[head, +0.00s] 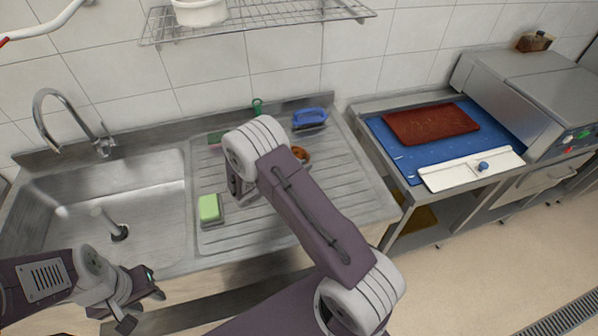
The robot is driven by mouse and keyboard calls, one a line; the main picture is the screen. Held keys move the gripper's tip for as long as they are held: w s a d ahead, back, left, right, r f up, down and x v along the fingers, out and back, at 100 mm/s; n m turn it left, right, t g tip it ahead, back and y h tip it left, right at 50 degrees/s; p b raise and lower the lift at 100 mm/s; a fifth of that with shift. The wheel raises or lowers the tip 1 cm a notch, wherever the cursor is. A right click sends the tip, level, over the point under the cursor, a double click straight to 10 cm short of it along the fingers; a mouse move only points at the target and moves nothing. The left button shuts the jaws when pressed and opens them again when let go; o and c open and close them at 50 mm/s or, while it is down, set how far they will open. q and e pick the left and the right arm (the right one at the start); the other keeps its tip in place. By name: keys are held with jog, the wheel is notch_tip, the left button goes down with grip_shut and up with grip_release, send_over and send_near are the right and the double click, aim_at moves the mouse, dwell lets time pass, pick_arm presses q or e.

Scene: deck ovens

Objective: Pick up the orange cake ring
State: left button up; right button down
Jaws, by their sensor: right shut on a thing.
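I cannot make out the orange cake ring for certain. A small orange-brown thing (301,154) shows on the ribbed drainboard (270,222), partly behind my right arm; I cannot tell whether it is a ring. My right gripper (240,192) points down over the drainboard, mostly hidden by its own wrist. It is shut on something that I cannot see. My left gripper (143,305) is open and empty in front of the sink's front edge.
A green sponge (209,208) lies left of my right gripper. A blue item (310,118) stands behind. The sink basin (110,205) is at left. At right, a brown slab (431,123) lies on a blue surface (398,153). A wire shelf (260,17) hangs above.

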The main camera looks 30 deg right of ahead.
jog(key=s+r+b, duration=0.1)
jog(key=s+r, duration=0.5)
jog(key=s, duration=0.4)
jog(key=shift+d, duration=0.25)
dwell(1.1)
